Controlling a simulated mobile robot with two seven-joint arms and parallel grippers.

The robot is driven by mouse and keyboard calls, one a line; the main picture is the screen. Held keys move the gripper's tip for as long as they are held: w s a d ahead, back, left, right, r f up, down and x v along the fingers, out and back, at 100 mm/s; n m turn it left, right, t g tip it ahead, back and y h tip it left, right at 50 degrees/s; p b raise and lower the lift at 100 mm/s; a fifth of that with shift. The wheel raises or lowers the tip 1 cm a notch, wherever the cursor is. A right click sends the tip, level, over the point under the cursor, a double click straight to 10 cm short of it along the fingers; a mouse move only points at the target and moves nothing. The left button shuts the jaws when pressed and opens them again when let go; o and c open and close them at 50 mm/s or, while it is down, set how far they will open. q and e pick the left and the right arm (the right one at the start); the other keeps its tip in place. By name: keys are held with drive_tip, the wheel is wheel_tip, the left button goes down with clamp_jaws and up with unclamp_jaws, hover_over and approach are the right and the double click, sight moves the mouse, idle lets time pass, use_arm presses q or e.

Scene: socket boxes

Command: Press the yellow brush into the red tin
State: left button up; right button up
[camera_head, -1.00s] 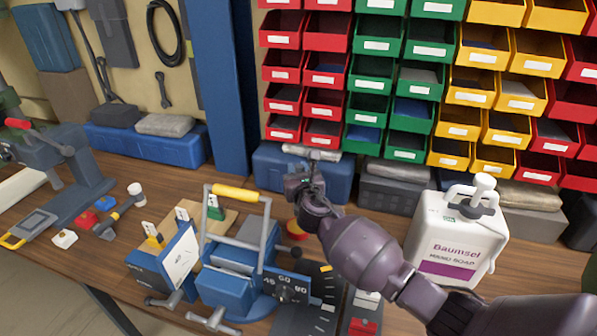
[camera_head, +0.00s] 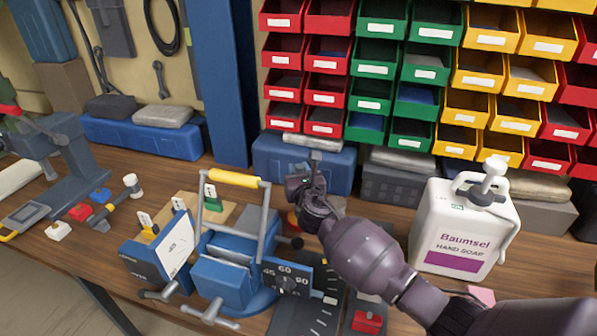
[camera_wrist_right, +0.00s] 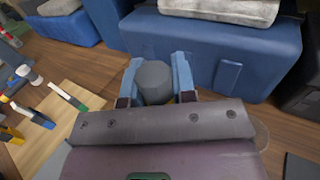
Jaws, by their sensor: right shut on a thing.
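My right gripper (camera_head: 301,190) is low over the bench, left of the white soap canister. In the right wrist view its two blue-tipped fingers (camera_wrist_right: 156,84) are shut on a grey cylinder, which I take to be the end of the yellow brush (camera_wrist_right: 153,80); a sliver of yellow shows beside it. A small red-orange thing (camera_head: 292,220), probably the red tin, is just below the gripper in the head view, mostly hidden. Whether the brush touches it I cannot tell. My left gripper is not in view.
The blue machine with a yellow-gripped handle (camera_head: 233,178) stands close on the left. The soap canister (camera_head: 460,228) is on the right. A blue box (camera_head: 275,160) is behind the gripper. A wooden board (camera_head: 222,214) with small upright pieces lies left.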

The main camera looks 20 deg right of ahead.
idle(0.4)
drive_tip(key=shift+f+b, duration=0.35)
drive_tip(key=shift+f, duration=0.15)
idle(0.4)
idle(0.7)
idle(0.8)
drive_tip(key=shift+r+p, duration=1.4)
drive_tip(key=shift+p, duration=0.1)
wheel_tip(320, 180, up, 4)
drive_tip(key=p, duration=0.4)
